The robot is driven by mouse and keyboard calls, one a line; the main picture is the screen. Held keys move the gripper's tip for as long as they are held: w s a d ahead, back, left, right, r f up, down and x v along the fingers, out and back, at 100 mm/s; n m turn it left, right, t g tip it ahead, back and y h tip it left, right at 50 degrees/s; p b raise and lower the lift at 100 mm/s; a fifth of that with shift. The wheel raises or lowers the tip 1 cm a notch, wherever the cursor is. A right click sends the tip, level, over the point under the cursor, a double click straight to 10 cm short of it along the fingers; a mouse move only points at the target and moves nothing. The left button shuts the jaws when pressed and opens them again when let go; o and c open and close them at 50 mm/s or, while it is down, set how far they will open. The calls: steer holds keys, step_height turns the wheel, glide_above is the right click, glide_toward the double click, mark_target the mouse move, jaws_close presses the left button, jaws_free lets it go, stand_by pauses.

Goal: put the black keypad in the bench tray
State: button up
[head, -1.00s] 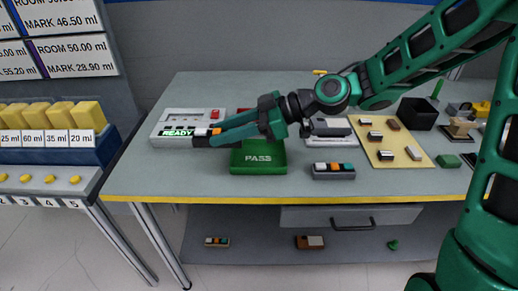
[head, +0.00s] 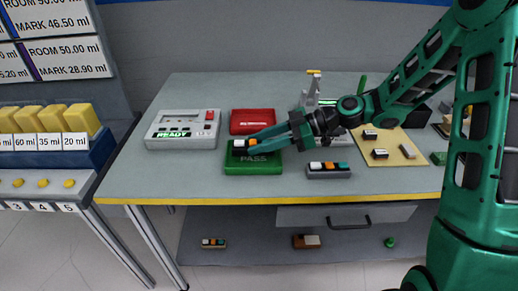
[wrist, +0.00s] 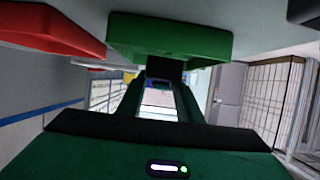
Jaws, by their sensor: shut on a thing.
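My gripper (head: 256,146) is shut on a small dark block with white and orange parts, which I take to be the black keypad (head: 240,145). It overlaps the far part of the green PASS tray (head: 260,168) in the head view. In the wrist view the block (wrist: 165,68) sits dark between the fingertips, close to the green tray (wrist: 170,38); I cannot tell if they touch. No tray is labelled as the bench tray.
A grey READY device (head: 183,130) stands left of the green tray, and a red tray (head: 252,121) behind it. A grey module with coloured buttons (head: 328,171) lies to the right. A tan mat (head: 400,155) holds small parts. The front left bench top is clear.

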steer(key=shift+f, duration=1.2)
steer(key=shift+f, duration=0.1)
steer(key=o, duration=1.1)
steer(key=v, duration=1.2)
steer(key=shift+s, duration=0.1)
